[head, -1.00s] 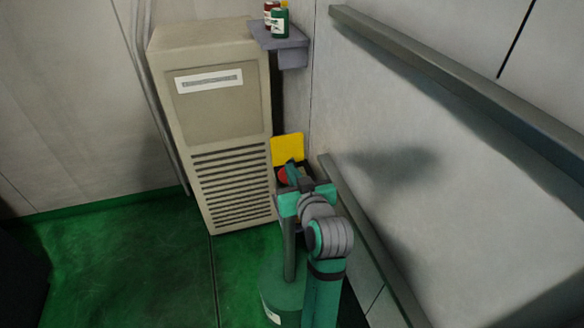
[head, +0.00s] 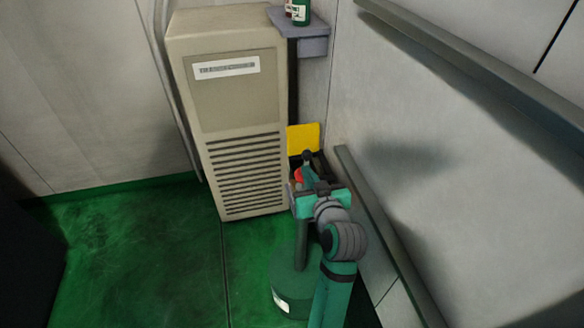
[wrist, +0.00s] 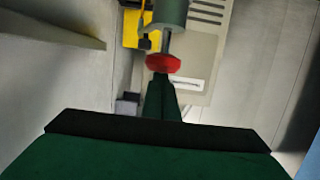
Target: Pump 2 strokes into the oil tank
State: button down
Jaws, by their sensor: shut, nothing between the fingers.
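A red knob (head: 298,174) shows beside my gripper (head: 309,172) in the head view, partly hidden by it. In the wrist view, the red knob (wrist: 163,63) sits on a thin rod that runs to a green cylinder (wrist: 172,12); this looks like the pump. My gripper (wrist: 160,84) is shut and empty, its tip against or just in front of the knob; I cannot tell whether they touch. A green drum (head: 290,300) with a white label and an upright post stands on the floor below. I cannot tell which part is the oil tank.
A beige vented cabinet (head: 228,110) stands behind, with a yellow panel (head: 304,137) at its right. A small grey shelf (head: 305,42) holds cans above. A wall with a long rail (head: 455,65) closes the right side. The green floor (head: 130,250) at left is clear.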

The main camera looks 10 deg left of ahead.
jog(key=shift+d+f, duration=0.1)
jog(key=shift+f, duration=0.45)
jog(key=s+d+r, duration=0.4)
jog(key=s+r, duration=0.3)
jog(key=s, duration=0.1)
jog(key=shift+s, duration=0.4)
jog(key=shift+r, duration=0.15)
dwell(0.4)
